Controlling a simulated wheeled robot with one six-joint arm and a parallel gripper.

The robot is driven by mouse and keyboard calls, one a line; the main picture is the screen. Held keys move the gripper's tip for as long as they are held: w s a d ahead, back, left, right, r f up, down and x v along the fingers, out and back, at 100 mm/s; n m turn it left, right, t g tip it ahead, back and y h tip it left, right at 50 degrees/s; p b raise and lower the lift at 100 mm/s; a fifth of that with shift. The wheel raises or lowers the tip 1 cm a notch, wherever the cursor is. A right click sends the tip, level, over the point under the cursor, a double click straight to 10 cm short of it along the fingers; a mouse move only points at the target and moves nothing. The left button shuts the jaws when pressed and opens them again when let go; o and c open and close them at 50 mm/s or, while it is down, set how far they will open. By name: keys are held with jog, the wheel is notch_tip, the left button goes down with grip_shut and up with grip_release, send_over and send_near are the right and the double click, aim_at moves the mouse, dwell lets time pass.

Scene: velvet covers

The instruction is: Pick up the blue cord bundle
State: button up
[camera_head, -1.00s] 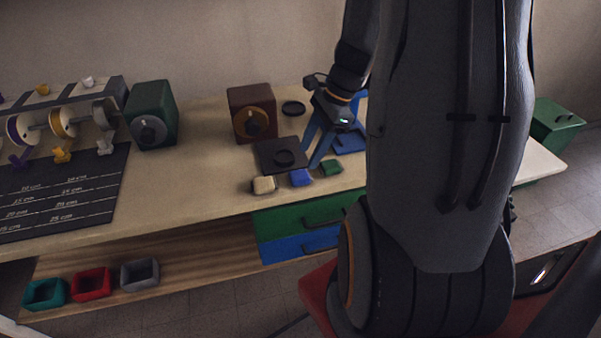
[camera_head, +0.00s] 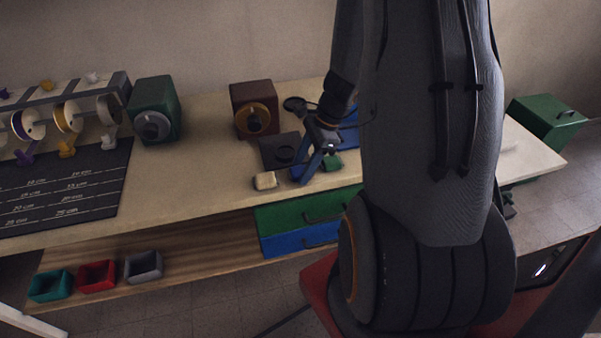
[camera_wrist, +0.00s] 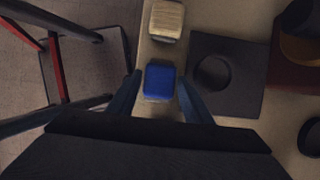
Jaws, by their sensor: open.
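The blue cord bundle (camera_wrist: 160,82) is a small rounded block on the table near its front edge. In the wrist view it lies between the two open fingers of my gripper (camera_wrist: 160,92), with a gap to each finger. In the head view the blue bundle (camera_head: 296,173) shows only partly behind my gripper (camera_head: 312,170), whose blue fingers point down at it. The cream bundle (camera_head: 265,181) lies to its left and the green bundle (camera_head: 332,162) to its right. The cream bundle also shows in the wrist view (camera_wrist: 166,19).
A dark square plate with a round recess (camera_head: 270,148) lies just behind the bundles, and close by in the wrist view (camera_wrist: 235,50). A brown box with a dial (camera_head: 255,103) and a green one (camera_head: 153,105) stand farther back. The table's middle left (camera_head: 190,175) is clear.

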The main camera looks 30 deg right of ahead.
jog(key=c, duration=0.7)
jog(key=shift+r, duration=0.1)
